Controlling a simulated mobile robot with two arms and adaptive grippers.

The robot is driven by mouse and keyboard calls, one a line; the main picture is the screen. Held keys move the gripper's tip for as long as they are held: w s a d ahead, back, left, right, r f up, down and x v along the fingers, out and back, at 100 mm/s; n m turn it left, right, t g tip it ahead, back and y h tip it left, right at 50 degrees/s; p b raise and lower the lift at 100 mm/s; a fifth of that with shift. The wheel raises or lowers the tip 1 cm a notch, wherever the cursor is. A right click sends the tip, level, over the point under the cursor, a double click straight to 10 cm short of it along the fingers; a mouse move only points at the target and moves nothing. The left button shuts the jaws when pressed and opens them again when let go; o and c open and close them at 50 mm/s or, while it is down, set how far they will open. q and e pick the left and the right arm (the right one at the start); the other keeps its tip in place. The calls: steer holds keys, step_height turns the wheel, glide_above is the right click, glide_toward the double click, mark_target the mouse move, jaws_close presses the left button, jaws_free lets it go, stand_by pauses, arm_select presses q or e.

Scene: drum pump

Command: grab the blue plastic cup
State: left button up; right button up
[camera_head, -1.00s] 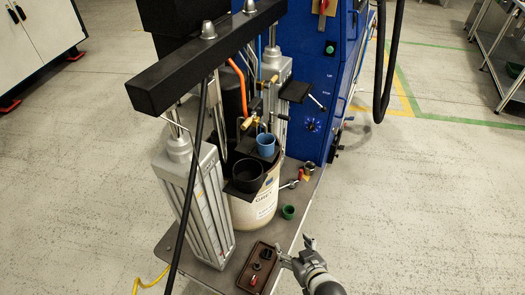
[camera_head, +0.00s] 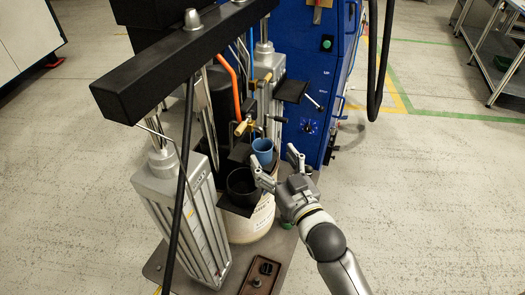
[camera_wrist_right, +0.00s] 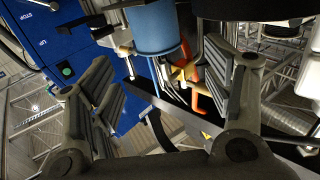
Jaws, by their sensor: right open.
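The blue plastic cup (camera_head: 263,146) stands upright on a black shelf on the drum pump, behind a black cup (camera_head: 240,186). My right gripper (camera_head: 277,163) is open and empty, with its fingers pointing toward the blue cup from the front right. One finger is near the black cup, the other to the right of the blue cup. In the right wrist view the blue cup (camera_wrist_right: 155,28) shows at the top, beyond and between the spread fingers (camera_wrist_right: 168,85). I see no contact with it. My left gripper is not in view.
Brass valves (camera_head: 243,127) and an orange hose (camera_head: 229,72) are behind the cups. A grey column (camera_head: 182,215) stands left, a blue cabinet (camera_head: 315,85) behind. A brown tray (camera_head: 262,276) lies in front. The floor to the right is clear.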

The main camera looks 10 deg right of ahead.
mark_target(267, 153)
steer(key=shift+f+x, duration=0.2)
steer(key=shift+x, duration=0.95)
steer(key=x, duration=0.4)
steer(key=shift+s+f, duration=0.1)
steer(key=shift+f, duration=0.1)
steer(key=shift+w+a, duration=0.1)
steer(key=shift+w, duration=0.2)
steer(key=c, duration=0.9)
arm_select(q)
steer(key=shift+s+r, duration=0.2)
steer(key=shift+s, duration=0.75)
arm_select(e)
steer(key=shift+c, duration=1.2)
